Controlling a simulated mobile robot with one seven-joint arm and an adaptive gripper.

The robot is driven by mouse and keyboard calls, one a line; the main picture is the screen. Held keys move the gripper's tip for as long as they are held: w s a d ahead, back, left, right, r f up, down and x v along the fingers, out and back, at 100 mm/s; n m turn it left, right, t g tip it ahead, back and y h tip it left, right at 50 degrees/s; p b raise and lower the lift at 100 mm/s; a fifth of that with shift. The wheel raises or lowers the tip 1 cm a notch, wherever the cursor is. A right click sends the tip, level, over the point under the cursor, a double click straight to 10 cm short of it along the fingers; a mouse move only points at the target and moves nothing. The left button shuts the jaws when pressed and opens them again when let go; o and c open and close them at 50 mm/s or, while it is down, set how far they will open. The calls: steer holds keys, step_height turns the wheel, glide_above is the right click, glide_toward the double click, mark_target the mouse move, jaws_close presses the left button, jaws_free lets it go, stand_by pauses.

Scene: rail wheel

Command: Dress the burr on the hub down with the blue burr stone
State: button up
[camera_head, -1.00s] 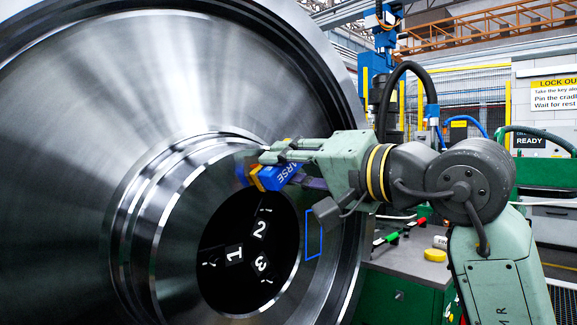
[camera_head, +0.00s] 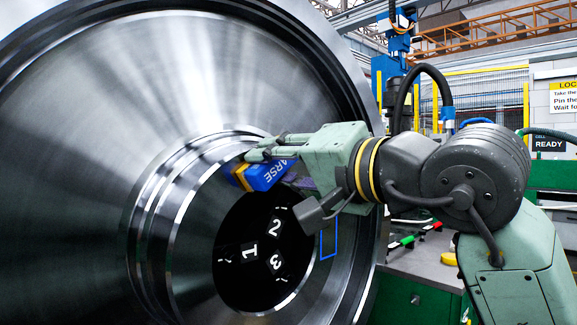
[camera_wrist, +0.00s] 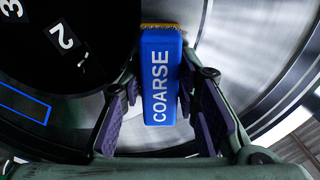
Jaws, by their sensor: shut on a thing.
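My gripper (camera_wrist: 160,103) is shut on the blue burr stone (camera_wrist: 160,75), which carries the word COARSE and has a rough tan face at its far end. In the head view the blue stone (camera_head: 266,174) lies at the upper edge of the hub's dark bore, with its yellow-banded end towards the hub face. The hub (camera_head: 176,215) is a bright stepped metal ring around the bore. Whether the stone touches the hub I cannot tell. I cannot make out the burr; the stone and gripper may cover it.
The large wheel (camera_head: 90,120) fills the left side. The dark bore holds plates marked 1, 2 and 3 (camera_head: 275,262). A blue outlined rectangle (camera_head: 328,240) shows right of the bore. A green bench (camera_head: 405,300) with small coloured items and a yellow disc (camera_head: 449,258) stands behind my arm.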

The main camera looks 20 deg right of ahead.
steer(key=shift+s+a, duration=0.1)
steer(key=shift+a, duration=0.5)
steer(key=shift+w+d+p, duration=0.2)
steer(key=shift+d+p, duration=0.05)
steer(key=shift+d, duration=0.55)
steer(key=shift+w+d+p, duration=0.15)
steer(key=shift+d+p, duration=0.1)
steer(key=shift+d, duration=0.55)
steer(key=shift+d, duration=0.15)
steer(key=shift+w+d+p, duration=0.25)
steer(key=shift+w+d, duration=0.1)
steer(key=shift+d, duration=0.3)
steer(key=shift+w+d+p, duration=0.25)
steer(key=shift+w+d, duration=0.1)
steer(key=shift+d, duration=0.25)
steer(key=shift+a, duration=0.1)
